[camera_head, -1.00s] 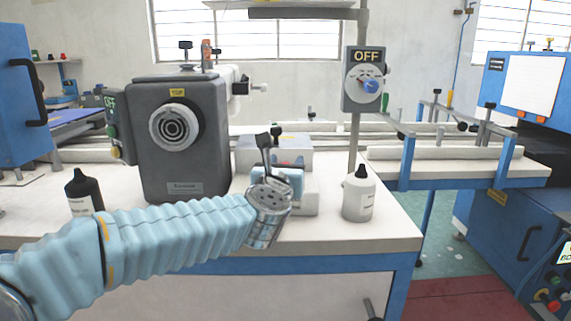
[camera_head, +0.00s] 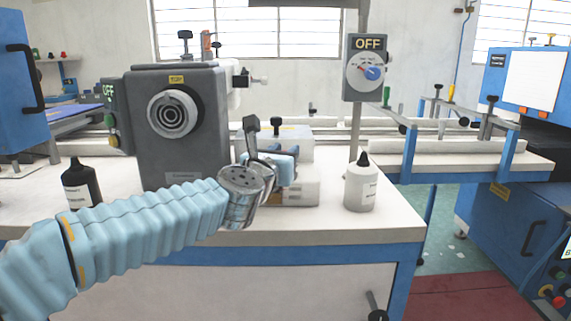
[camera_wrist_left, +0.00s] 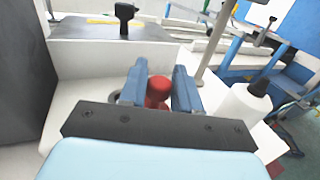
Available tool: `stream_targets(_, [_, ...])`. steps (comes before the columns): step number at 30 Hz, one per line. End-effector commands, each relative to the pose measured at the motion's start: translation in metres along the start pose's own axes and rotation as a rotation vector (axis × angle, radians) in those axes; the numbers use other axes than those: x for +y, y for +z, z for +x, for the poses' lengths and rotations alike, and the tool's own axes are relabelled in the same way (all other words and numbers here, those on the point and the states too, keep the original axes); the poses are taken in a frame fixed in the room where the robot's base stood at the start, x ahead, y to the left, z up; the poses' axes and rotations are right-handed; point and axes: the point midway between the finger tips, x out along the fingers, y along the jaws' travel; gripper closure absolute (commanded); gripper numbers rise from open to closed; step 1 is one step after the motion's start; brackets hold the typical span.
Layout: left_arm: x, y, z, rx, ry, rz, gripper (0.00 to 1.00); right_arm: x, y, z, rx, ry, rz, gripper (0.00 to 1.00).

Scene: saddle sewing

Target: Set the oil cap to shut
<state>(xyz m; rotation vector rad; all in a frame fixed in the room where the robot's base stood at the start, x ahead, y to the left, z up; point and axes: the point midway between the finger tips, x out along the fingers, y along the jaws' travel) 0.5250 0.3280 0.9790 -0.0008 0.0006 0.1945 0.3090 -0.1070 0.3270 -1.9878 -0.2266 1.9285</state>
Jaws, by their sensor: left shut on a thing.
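A red knob-like piece (camera_wrist_left: 158,90), which looks like the oil cap, sits between the two blue fingers of my left gripper (camera_wrist_left: 159,80) in the left wrist view. The fingers are shut on it. A dark round opening, partly hidden, shows by the left finger. In the head view my left gripper (camera_head: 283,168) is at the front of the white block (camera_head: 303,192), right of the grey machine (camera_head: 181,140). The red piece is hidden there. I cannot tell whether it is seated or raised. My right gripper is not in view.
A white bottle (camera_head: 361,187) stands right of the gripper and a black bottle (camera_head: 80,185) at the left. A post carries a dial box (camera_head: 367,68) reading OFF. A black T-handle (camera_wrist_left: 124,14) stands behind the gripper. The table front (camera_head: 330,231) is clear.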

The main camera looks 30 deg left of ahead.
Motion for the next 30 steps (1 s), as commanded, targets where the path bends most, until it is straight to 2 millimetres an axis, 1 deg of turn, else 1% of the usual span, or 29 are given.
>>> stream_targets(1, [0.003,-0.007,-0.001,-0.005,-0.034,-0.001,0.98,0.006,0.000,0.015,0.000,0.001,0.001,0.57])
stream_targets(3, [0.005,-0.007,-0.001,-0.005,-0.094,-0.001,0.98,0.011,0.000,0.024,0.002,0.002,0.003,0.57])
stream_targets(6, [0.007,-0.006,-0.002,-0.006,-0.188,-0.001,0.98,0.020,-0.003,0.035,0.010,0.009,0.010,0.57])
stream_targets(10, [0.012,-0.005,-0.002,-0.004,-0.308,0.001,0.98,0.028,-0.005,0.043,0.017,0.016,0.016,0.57])
stream_targets(15, [0.017,-0.002,-0.001,-0.002,-0.459,0.002,0.99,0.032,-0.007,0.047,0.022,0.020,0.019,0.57])
stream_targets(21, [0.021,0.001,0.000,0.000,-0.610,0.003,0.99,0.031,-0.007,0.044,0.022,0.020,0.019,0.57])
stream_targets(30, [0.024,0.001,0.001,0.001,-0.750,0.001,0.99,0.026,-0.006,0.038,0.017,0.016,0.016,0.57])
